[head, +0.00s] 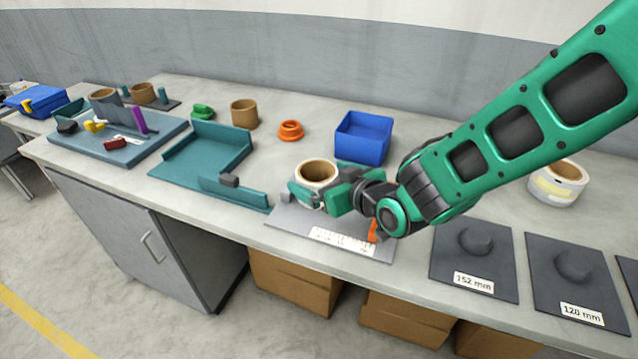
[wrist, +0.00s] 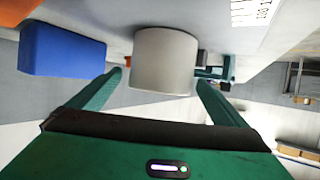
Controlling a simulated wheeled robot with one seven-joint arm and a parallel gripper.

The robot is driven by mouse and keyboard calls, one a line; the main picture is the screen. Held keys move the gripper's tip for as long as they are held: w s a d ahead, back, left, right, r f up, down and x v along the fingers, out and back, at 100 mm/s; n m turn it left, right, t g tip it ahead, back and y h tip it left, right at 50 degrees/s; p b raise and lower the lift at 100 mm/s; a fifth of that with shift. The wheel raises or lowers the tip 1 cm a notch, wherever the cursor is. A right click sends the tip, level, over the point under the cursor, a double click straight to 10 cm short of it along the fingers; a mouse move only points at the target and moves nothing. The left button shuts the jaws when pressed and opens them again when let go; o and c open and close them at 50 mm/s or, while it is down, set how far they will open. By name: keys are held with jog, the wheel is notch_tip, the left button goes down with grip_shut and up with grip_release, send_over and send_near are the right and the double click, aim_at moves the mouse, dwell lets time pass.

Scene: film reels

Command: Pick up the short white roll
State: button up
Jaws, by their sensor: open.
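A short white roll (head: 318,173) with a brown core stands upright at the back of a grey mat with a white printed label, in the middle of the table. In the wrist view the roll (wrist: 166,62) fills the space ahead, between the two green fingers. My gripper (head: 322,188) is open, low over the table, with a finger on either side of the roll. The wrist view also shows my gripper (wrist: 161,80) with its fingers spread; I cannot tell whether either touches the roll. A second white roll (head: 546,190) with a yellowish label stands at the far right.
A blue bin (head: 363,137) stands just behind my gripper, and an orange ring (head: 290,130) lies to its left. A teal tray (head: 205,150) is further left. Dark plates marked 152 mm (head: 474,254) and 120 mm (head: 577,280) lie at the front right.

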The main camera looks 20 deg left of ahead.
jog(key=shift+x, duration=1.05)
jog(key=c, duration=1.4)
